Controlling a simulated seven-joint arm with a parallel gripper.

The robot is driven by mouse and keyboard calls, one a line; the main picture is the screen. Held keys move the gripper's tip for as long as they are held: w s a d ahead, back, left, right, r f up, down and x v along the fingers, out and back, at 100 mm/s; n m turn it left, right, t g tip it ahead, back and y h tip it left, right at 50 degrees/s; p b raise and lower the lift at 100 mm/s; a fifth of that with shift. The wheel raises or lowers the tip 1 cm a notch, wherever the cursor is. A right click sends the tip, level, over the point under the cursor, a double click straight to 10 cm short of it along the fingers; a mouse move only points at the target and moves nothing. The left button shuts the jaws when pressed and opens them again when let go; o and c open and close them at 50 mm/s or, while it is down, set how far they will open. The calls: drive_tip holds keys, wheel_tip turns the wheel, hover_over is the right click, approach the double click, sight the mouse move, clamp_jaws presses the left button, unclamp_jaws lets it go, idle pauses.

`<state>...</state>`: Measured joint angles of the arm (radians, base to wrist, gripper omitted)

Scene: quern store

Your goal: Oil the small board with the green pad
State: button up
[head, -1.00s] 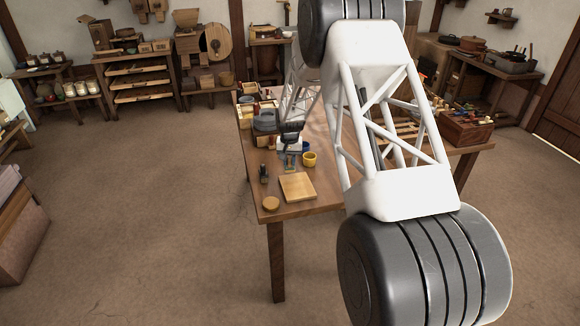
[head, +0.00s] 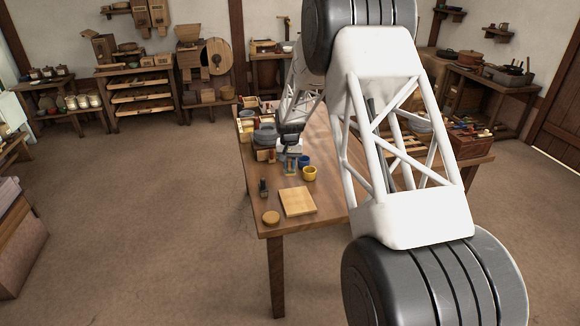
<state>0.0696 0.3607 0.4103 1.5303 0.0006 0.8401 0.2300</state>
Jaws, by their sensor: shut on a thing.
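The small board (head: 297,201) is a pale, square piece of wood. It lies flat near the front left of the wooden table (head: 330,213) in the head view. My gripper (head: 291,169) points down just behind the board, between a dark upright thing and the cups. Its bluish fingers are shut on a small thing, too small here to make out. I cannot pick out the green pad in the head view. A yellow cup (head: 309,174) and a blue cup (head: 304,162) stand just right of my gripper.
A round wooden piece (head: 271,217) lies at the table's front left corner. A small dark tool (head: 263,188) stands left of the board. Grey round things (head: 265,137) and boxes crowd the table's far left. My white arm hides much of the table's right side.

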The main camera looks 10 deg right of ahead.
idle(0.5)
drive_tip(key=s+d, duration=0.2)
drive_tip(key=s, duration=1.1)
drive_tip(key=shift+d, duration=0.35)
